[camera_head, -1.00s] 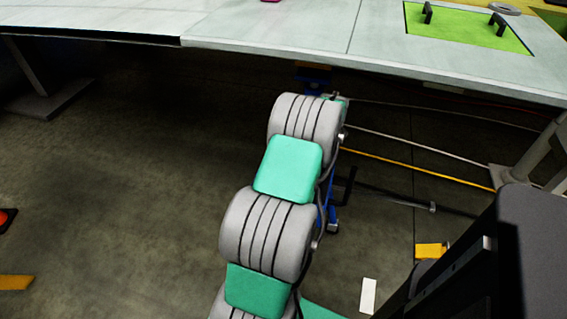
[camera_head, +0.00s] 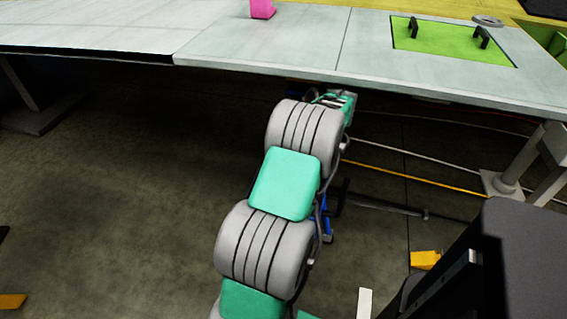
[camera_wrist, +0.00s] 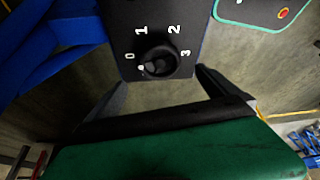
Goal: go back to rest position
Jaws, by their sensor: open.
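In the wrist view, my gripper (camera_wrist: 162,80) shows as two dark fingers spread apart, with nothing held between them. A dark panel with a round black knob (camera_wrist: 158,60) and the white marks 0, 1, 2 and 3 lies beyond the fingertips. I cannot tell whether the fingers touch the panel. In the head view, my grey and teal arm reaches forward to the table's near edge. My gripper is hidden there behind the arm.
The pale worktable (camera_head: 270,50) spans the top. It bears a pink block (camera_head: 262,9) and a green plate (camera_head: 450,42) with two black handles. Cables and a yellow item (camera_head: 425,260) lie on the floor. A table leg (camera_head: 512,170) stands at right. The floor at left is mostly clear.

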